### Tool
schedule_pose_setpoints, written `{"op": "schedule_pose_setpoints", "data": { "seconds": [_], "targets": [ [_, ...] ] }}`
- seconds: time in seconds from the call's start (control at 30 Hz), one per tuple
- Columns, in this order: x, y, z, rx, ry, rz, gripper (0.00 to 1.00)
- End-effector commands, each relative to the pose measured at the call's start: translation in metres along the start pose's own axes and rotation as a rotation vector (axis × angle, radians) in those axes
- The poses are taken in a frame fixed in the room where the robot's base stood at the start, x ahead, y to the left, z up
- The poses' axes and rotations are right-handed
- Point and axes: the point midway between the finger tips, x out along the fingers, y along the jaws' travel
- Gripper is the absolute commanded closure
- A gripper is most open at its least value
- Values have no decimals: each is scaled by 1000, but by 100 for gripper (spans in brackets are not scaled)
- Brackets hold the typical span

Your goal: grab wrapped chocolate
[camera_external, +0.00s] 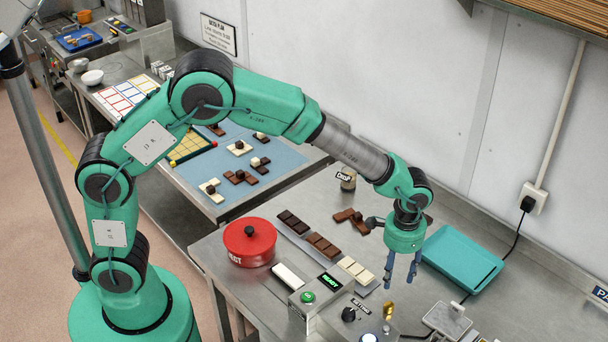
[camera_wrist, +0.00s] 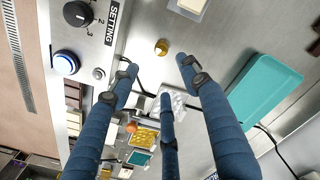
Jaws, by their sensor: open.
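A small gold-wrapped chocolate (camera_external: 388,311) stands on the steel worktop beside the grey control boxes. In the wrist view the gold piece (camera_wrist: 162,46) shows near the top middle, beyond my fingertips. My gripper (camera_external: 400,280) points down above the worktop, above and slightly right of the gold piece in the external view. Its blue fingers are spread, and the wrist view shows nothing between the open fingers (camera_wrist: 160,74). The gold piece is apart from the fingers and not hidden.
Control boxes (camera_external: 318,298) with a dial and buttons stand close left of the gold piece. A pale mould plate (camera_external: 447,319) lies to its right. A teal tray (camera_external: 462,257), a red pot (camera_external: 249,246) and rows of chocolate bars (camera_external: 322,245) also occupy the worktop.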

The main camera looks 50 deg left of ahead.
Motion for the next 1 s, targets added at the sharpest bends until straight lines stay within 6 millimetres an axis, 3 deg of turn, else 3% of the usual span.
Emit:
{"op": "schedule_pose_setpoints", "data": {
  "seconds": [0.27,0.7,1.0],
  "targets": [
    [15,0,0,0,-1,0,54],
    [76,-1,0,0,-1,0,54],
    [86,-1,0,0,1,0,54]
  ]
}}
